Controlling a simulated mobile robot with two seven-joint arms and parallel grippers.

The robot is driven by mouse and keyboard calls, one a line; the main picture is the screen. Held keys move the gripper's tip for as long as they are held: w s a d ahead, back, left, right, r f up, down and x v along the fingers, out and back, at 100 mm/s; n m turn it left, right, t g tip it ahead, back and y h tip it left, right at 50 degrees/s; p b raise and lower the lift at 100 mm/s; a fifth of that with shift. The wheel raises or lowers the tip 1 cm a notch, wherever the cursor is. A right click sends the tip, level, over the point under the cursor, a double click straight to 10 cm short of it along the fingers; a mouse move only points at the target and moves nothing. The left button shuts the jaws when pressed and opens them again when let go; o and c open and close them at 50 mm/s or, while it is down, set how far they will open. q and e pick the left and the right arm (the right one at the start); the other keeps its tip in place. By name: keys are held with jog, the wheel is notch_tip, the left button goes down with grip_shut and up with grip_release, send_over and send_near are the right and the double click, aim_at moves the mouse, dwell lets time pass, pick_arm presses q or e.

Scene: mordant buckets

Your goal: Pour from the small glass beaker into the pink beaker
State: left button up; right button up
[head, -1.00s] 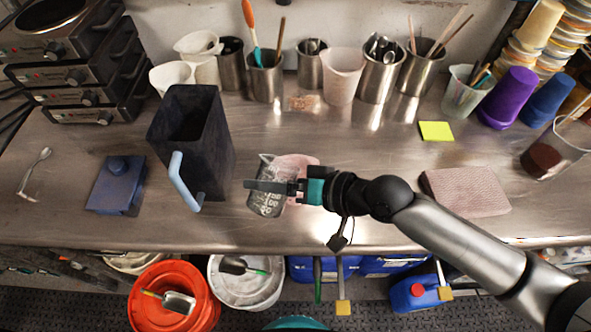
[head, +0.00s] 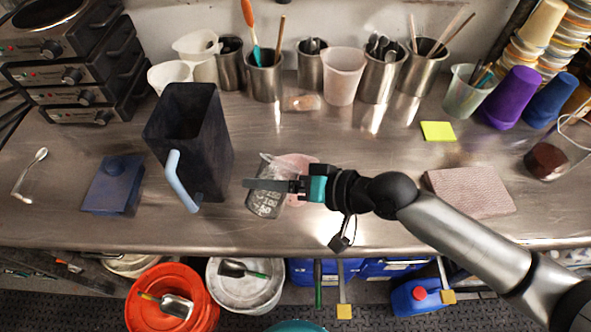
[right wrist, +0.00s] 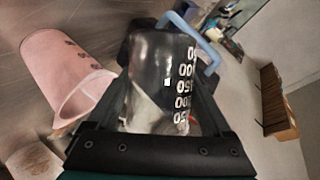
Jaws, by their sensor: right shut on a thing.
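The small glass beaker (head: 266,203), clear with white graduation marks, is held by my right gripper (head: 272,185) above the front middle of the bench. It leans in the head view. In the right wrist view the glass beaker (right wrist: 165,80) sits between the two fingers. I cannot tell its contents or see any stream. The pink beaker (head: 298,163) is just behind my right gripper, partly hidden by it and the glass. In the right wrist view the pink beaker (right wrist: 65,72) is left of the glass beaker, its rim close to it. My left gripper is not in view.
A tall dark container (head: 190,140) with a blue handle stands left of the glass beaker. A folded pinkish cloth (head: 470,192) lies to the right. Metal cups with utensils (head: 265,77) line the back. The bench between the cloth and yellow note (head: 437,131) is clear.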

jog(key=shift+b, duration=0.5)
dwell(0.3)
jog(key=shift+r+m+g+y+b, duration=0.35)
jog(key=shift+m+g+y+b, duration=0.05)
jog(key=shift+m+b, duration=0.45)
dwell(2.0)
jog(key=shift+w+f+b, duration=0.1)
jog(key=shift+f+b, duration=0.05)
jog(key=shift+b, duration=0.5)
dwell(0.7)
